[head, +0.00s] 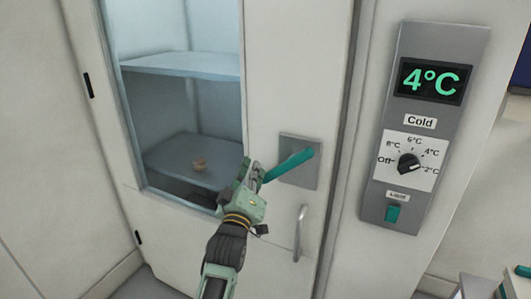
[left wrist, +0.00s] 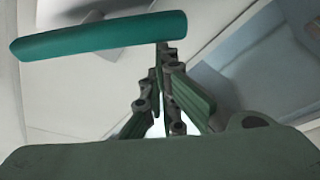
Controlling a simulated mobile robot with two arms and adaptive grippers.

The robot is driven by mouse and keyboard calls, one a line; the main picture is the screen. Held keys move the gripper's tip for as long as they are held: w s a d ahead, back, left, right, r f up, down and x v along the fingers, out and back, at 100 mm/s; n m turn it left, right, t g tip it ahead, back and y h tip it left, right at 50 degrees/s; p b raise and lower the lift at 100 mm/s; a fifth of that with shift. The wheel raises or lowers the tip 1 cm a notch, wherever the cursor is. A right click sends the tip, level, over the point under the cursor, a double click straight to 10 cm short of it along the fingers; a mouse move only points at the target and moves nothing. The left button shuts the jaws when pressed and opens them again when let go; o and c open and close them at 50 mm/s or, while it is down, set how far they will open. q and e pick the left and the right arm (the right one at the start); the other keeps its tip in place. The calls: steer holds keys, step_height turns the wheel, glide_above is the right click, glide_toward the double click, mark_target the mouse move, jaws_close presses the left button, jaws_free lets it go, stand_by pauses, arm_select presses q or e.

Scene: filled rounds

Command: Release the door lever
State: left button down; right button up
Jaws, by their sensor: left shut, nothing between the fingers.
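The teal door lever (head: 291,164) sits on a grey plate (head: 298,183) on the white cold-room door (head: 290,60). It slopes down to the left in the head view. My left gripper (head: 252,172) is shut and empty at the lever's left, lower end. In the left wrist view the lever (left wrist: 100,38) crosses above the closed fingertips (left wrist: 166,50). I cannot tell whether they touch it. The door appears closed. My right gripper is in neither view.
Below the lever is a metal pull handle (head: 299,233). Right of the door is a control panel (head: 412,115) reading 4°C, with a dial (head: 409,163) and teal switch (head: 392,213).

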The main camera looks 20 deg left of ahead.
arm_select(q)
steer(key=shift+d+f+n+g, duration=0.15)
steer(key=shift+f+n+g, duration=0.15)
steer(key=shift+f+n, duration=0.75)
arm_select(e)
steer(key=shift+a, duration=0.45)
arm_select(q)
steer(key=shift+f+m, duration=0.15)
steer(key=shift+m, duration=0.1)
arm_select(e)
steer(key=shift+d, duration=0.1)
